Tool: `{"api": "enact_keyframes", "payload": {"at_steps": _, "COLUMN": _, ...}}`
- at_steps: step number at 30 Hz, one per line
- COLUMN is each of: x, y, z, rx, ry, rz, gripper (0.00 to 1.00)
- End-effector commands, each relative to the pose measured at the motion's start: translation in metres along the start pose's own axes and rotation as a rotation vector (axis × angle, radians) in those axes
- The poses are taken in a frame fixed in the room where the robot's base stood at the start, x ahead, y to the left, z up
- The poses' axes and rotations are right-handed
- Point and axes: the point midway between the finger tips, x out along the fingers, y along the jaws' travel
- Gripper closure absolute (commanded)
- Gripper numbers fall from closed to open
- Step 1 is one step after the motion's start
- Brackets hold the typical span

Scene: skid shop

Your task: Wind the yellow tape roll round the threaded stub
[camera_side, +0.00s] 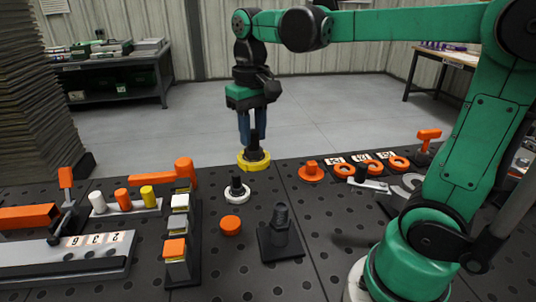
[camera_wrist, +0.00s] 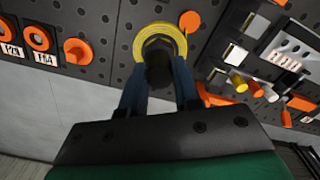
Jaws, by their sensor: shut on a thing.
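The yellow tape roll (camera_side: 244,161) is a flat yellow ring with a dark upright core, at the far edge of the perforated black bench. It also shows as a yellow ring in the wrist view (camera_wrist: 181,41). My gripper (camera_side: 253,140) points down with its blue fingers shut on the dark core above the ring; it also shows in the wrist view (camera_wrist: 159,82). I cannot tell whether the roll touches the bench. The dark threaded stub (camera_side: 281,226) stands upright on a square base, nearer the side camera and apart from the roll. I cannot make out the stub in the wrist view.
A white ring with a black core (camera_side: 236,191) and an orange cap (camera_side: 230,224) lie between roll and stub. Left stands a row of blocks (camera_side: 179,225) and a rack of coloured cylinders (camera_side: 125,208). Orange rings (camera_side: 372,166) lie right. Bare bench surrounds the stub.

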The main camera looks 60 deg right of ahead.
Motion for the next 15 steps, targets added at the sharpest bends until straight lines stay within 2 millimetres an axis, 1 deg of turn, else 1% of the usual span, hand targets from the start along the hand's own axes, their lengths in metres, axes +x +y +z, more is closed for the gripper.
{"api": "enact_keyframes", "payload": {"at_steps": 1, "x": -0.003, "y": -0.007, "z": 0.009, "rx": -0.025, "ry": 0.0, "rz": 0.0, "gripper": 1.0}}
{"api": "enact_keyframes", "payload": {"at_steps": 3, "x": -0.006, "y": -0.012, "z": 0.018, "rx": -0.047, "ry": 0.0, "rz": 0.0, "gripper": 1.0}}
{"api": "enact_keyframes", "payload": {"at_steps": 6, "x": -0.008, "y": -0.016, "z": 0.025, "rx": -0.065, "ry": 0.0, "rz": 0.0, "gripper": 1.0}}
{"api": "enact_keyframes", "payload": {"at_steps": 11, "x": -0.002, "y": -0.017, "z": 0.026, "rx": -0.069, "ry": 0.0, "rz": 0.0, "gripper": 1.0}}
{"api": "enact_keyframes", "payload": {"at_steps": 15, "x": 0.01, "y": -0.017, "z": 0.026, "rx": -0.068, "ry": 0.0, "rz": 0.0, "gripper": 1.0}}
